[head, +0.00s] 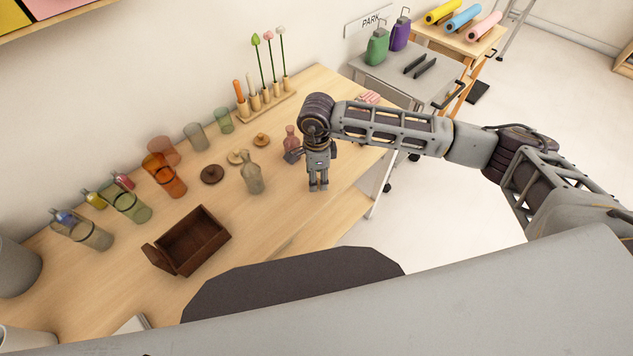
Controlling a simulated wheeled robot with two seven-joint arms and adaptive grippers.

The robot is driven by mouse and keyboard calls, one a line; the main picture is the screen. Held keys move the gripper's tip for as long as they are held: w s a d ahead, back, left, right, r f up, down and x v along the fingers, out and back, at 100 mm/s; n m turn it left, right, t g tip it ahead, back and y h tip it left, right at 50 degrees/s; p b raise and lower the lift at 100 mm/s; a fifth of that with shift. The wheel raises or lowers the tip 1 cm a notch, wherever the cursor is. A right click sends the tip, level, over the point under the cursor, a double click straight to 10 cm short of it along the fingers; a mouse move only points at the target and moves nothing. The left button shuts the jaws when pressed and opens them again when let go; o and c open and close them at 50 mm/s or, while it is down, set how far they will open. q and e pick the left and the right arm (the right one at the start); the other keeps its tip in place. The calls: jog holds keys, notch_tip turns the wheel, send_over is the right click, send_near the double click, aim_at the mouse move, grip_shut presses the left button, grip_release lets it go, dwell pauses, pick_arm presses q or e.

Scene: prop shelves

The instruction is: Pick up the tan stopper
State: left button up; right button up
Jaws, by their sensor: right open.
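Two small tan round stoppers lie on the wooden table, close together behind the clear grey-green bottle (252,178): a paler tan stopper (236,157) and a slightly browner one (261,140). A dark brown stopper (211,174) lies to their left. My right gripper (318,188) points down over the table, to the right of the bottle and the stoppers. It is open, with nothing seen between its fingers, and it is apart from the stoppers. My left gripper is not in view.
A reddish bottle (291,136) stands beside my right wrist. Several coloured glasses (164,176) stand left of the stoppers. An open dark wooden box (190,241) is at the front. A wooden rack (268,103) with stems stands at the back.

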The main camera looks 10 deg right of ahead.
jog(key=shift+w+a+f+p, duration=0.1)
jog(key=shift+f+p, duration=0.2)
jog(key=shift+f, duration=1.3)
jog(key=shift+c, duration=0.3)
jog(key=c, duration=0.7)
